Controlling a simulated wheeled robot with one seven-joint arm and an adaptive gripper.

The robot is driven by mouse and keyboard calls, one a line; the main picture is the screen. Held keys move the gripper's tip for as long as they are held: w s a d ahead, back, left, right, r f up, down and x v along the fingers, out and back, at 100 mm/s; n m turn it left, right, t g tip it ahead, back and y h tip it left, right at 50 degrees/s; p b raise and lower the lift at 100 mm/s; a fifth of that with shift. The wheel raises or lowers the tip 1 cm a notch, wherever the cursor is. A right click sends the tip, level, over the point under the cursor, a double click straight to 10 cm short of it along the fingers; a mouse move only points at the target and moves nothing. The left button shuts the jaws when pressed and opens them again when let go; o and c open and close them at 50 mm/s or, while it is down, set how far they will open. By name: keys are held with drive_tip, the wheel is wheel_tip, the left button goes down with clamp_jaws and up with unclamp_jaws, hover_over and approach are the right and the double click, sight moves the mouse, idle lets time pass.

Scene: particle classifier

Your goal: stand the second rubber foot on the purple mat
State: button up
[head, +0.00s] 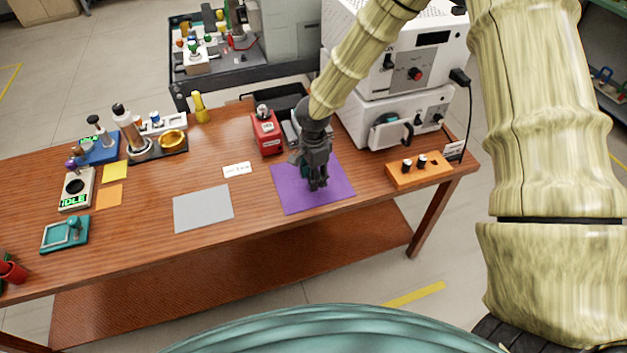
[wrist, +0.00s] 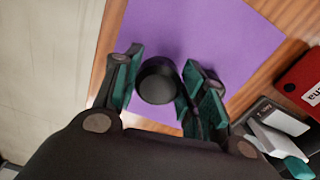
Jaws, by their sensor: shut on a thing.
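My gripper (head: 317,184) points down over the purple mat (head: 288,190), which lies near the front edge of the wooden table. In the wrist view a round black rubber foot (wrist: 157,80) sits between the teal-lined fingers, and my gripper is shut on it. The purple mat (wrist: 190,30) shows beneath and beyond it. I cannot tell whether the foot touches the mat. In the head view the fingers hide the foot.
A red box (head: 267,133) stands just behind the mat, with a grey and black item beside it. White stacked machines (head: 400,108) stand behind and to the right. A grey mat (head: 203,208) and a white label card (head: 237,170) lie to the left, with clear table around them.

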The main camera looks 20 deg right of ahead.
drive_tip(key=shift+f+p, duration=0.3)
drive_tip(key=shift+f, duration=1.1)
drive_tip(key=o, duration=0.9)
drive_tip(key=shift+f, duration=0.1)
drive_tip(key=shift+o, duration=0.2)
wheel_tip(320, 180, up, 12)
drive_tip(key=shift+r+b, duration=0.15)
drive_tip(key=shift+b, duration=0.8)
